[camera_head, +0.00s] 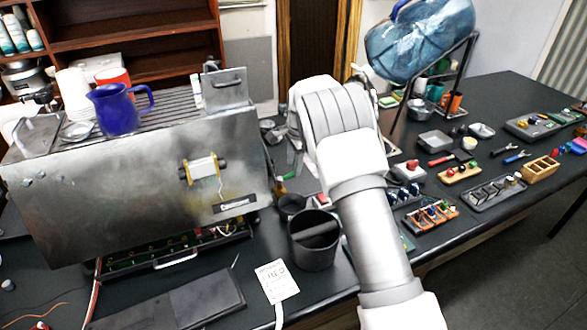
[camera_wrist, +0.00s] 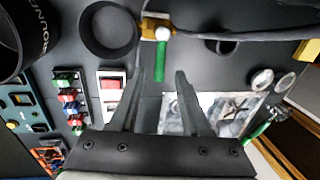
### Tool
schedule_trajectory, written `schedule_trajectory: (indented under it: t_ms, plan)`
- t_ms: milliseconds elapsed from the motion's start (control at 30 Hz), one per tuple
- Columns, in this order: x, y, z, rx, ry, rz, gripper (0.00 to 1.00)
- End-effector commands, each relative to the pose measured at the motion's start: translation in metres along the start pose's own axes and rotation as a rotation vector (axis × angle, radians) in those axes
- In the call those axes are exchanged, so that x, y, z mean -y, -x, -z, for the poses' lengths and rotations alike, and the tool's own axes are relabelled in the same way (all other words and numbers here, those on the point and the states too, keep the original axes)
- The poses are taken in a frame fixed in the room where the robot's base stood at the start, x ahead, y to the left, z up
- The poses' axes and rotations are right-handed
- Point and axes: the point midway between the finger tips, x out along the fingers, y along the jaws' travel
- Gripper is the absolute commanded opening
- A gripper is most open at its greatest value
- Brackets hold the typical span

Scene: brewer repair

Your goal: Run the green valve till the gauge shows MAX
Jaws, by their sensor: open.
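The green valve has a green lever handle (camera_wrist: 160,62) on a brass-coloured body (camera_wrist: 154,28), seen in the wrist view. A dark hose or pipe runs from the body to the right. My gripper (camera_wrist: 161,76) is open, with one finger on each side of the lever's line. The lever's lower end shows between the fingertips; I cannot tell whether they touch. In the head view a green handle (camera_head: 288,176) shows left of my arm, and my gripper is hidden behind the arm.
The steel brewer (camera_head: 130,180) fills the left, with a blue jug (camera_head: 120,110) on top. A black bin (camera_head: 315,245) stands in front of my arm's left side. Tool trays cover the table at right.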

Motion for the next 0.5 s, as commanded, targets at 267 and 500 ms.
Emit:
schedule_trajectory:
  t_ms: [267, 500]
  plan:
    - [0.0, -0.029, 0.0, 0.0, 0.0, 0.001, 0.47]
    - [0.0, -0.033, 0.0, -0.001, 0.0, 0.001, 0.47]
